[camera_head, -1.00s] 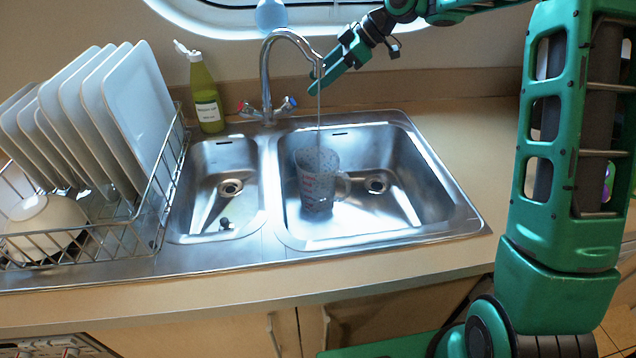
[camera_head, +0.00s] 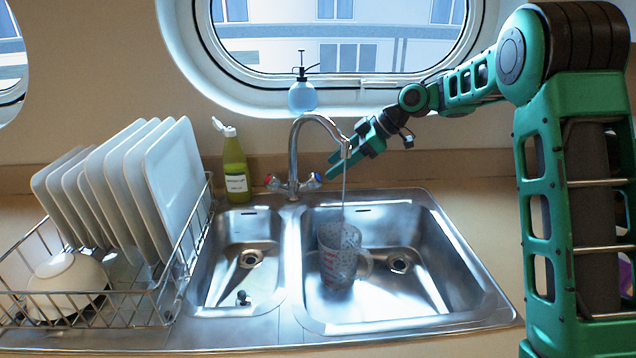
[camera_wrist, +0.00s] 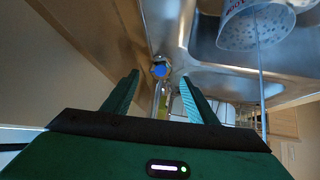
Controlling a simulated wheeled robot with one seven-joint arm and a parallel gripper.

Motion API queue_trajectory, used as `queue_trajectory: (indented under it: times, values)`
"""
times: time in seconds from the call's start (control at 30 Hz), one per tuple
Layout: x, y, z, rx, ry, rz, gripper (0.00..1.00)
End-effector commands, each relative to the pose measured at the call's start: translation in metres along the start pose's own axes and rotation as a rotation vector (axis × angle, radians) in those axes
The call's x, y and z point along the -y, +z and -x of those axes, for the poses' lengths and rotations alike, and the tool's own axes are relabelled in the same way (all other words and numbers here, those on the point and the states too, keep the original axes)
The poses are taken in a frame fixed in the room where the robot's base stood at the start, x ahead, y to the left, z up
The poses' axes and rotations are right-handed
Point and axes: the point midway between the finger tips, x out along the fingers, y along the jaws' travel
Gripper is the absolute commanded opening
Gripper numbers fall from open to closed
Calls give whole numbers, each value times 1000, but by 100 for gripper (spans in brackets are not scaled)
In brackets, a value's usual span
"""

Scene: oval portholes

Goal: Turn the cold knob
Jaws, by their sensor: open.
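The cold knob, blue-tipped, is on the right side of the tap base in the head view (camera_head: 314,180). In the wrist view the blue knob (camera_wrist: 160,71) lies between and just beyond my fingertips. My gripper (camera_head: 334,166) is open and empty, close to the right of the knob and behind the spout. Its two fingers are spread on either side of the knob's line in the wrist view (camera_wrist: 159,79); I cannot tell whether either touches it. The chrome tap (camera_head: 293,150) has a red-marked knob (camera_head: 272,182) on its left. A thin stream runs from the spout.
A green bottle (camera_head: 235,175) is left of the tap. A dish rack (camera_head: 120,300) with plates is at left. A blue spray bottle (camera_head: 302,97) is by the porthole.

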Motion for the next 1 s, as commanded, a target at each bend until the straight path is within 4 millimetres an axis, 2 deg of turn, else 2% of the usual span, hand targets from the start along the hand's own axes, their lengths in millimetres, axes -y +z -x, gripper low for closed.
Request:
queue_trajectory:
  times: [0.03, 0.2, 0.4, 0.6, 0.87, 0.9, 1.0]
  values:
    - [1, -1, -11, -1, -4, 0, 53]
    - [1, 0, -42, 0, -4, 0, 53]
    - [0, 0, -69, 0, -2, 0, 53]
    - [0, 0, -80, 0, 0, 0, 53]
    - [0, 0, -82, 0, 0, 0, 53]
    - [0, 0, -81, 0, 0, 0, 50]
    - [0, 0, -81, -1, 0, 0, 26]
